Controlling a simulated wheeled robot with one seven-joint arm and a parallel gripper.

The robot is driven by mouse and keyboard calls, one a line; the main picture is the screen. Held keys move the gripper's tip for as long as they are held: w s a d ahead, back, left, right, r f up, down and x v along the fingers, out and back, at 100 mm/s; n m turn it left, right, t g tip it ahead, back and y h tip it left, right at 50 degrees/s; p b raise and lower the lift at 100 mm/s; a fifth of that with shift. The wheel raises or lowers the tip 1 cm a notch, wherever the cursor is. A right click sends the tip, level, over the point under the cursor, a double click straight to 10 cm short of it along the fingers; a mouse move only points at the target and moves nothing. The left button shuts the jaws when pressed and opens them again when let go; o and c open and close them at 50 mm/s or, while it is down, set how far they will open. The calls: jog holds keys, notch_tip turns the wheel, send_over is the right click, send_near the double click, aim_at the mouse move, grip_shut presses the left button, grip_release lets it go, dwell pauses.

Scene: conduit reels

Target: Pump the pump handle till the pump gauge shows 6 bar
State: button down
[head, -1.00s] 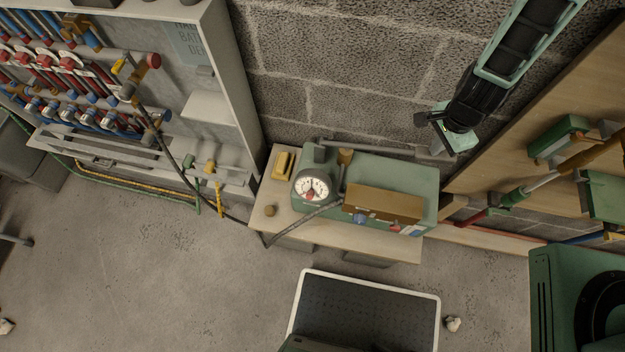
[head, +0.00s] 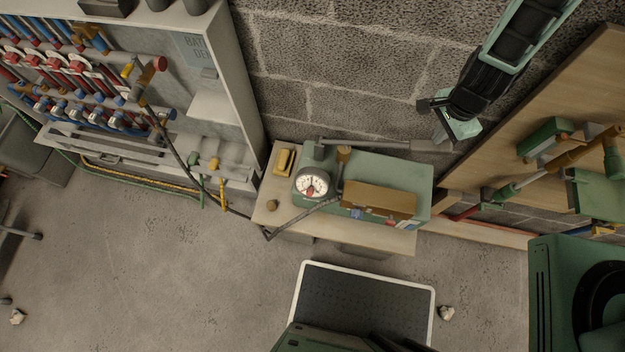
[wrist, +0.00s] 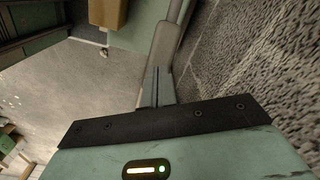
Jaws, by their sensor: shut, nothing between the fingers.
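The pump (head: 385,172) is a green box on a small bench against the block wall. Its round white pump gauge (head: 313,183) with a red patch faces up at the left end; the needle is too small to read. The pump handle (head: 365,143) is a long grey bar along the back, with a thicker grip at its right end. It also shows in the wrist view (wrist: 165,50). My gripper (head: 440,135) is at the right end of the handle, close to the grip. In the wrist view its fingers (wrist: 156,85) are shut and empty beside the bar; contact is unclear.
A brown box (head: 380,200) sits at the pump's front, and a yellow item (head: 285,160) lies on the bench's left. A dark hose runs to the grey rack (head: 232,100) on the left. A wooden panel (head: 560,110) stands at right. The floor (head: 180,260) at left is mostly clear.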

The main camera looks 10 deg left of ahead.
aim_at(432, 144)
jog(key=shift+f, duration=0.15)
jog(key=shift+f+b, duration=2.85)
jog(key=shift+f, duration=0.8)
jog(key=shift+a, duration=0.1)
notch_tip(432, 144, up, 8)
jog(key=p, duration=0.6)
jog(key=shift+f+p, duration=0.15)
jog(key=shift+p, duration=0.15)
